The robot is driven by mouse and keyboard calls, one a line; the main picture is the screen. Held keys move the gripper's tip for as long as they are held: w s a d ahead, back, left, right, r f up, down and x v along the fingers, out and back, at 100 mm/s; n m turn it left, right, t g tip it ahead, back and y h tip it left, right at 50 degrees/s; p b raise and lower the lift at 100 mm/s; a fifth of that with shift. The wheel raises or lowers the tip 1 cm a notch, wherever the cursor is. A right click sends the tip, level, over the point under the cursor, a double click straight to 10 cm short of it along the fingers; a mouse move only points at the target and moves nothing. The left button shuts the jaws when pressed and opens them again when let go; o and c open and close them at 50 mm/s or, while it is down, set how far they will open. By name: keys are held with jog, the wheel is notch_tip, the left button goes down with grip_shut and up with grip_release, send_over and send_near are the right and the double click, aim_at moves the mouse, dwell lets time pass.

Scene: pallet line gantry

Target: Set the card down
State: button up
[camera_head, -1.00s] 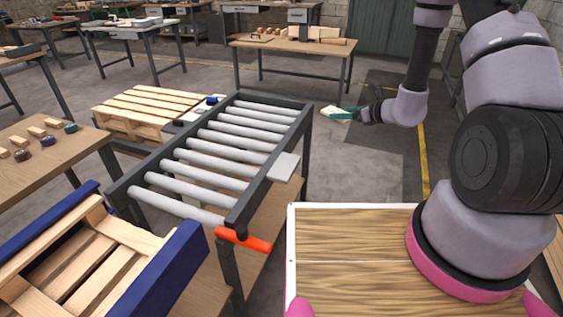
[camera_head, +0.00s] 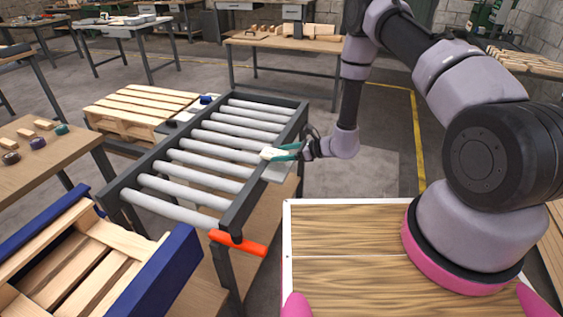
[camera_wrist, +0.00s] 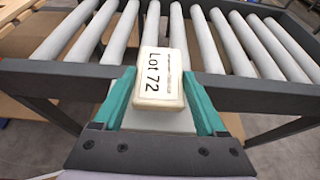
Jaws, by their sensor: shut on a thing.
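The card (camera_wrist: 161,77) is a small cream block with a white label reading "Lot 72". It sits between the teal fingers of my gripper (camera_wrist: 160,100) in the wrist view, and the gripper is shut on it. In the head view the card (camera_head: 269,154) is a small pale piece at the tips of my gripper (camera_head: 286,152), over the right side of the roller conveyor. A light grey plate (camera_head: 277,173) juts from the conveyor's right rail, below the gripper. I cannot tell whether the card touches the plate or the rail.
The roller conveyor (camera_head: 215,151) has dark rails and a red-orange handle (camera_head: 238,243) at its near corner. A wooden crate with blue sides (camera_head: 165,280) stands at the near left. Open floor is to the right.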

aim_at(282, 166)
jog(key=shift+f, duration=1.8)
jog(key=shift+f, duration=0.15)
jog(key=o, duration=1.3)
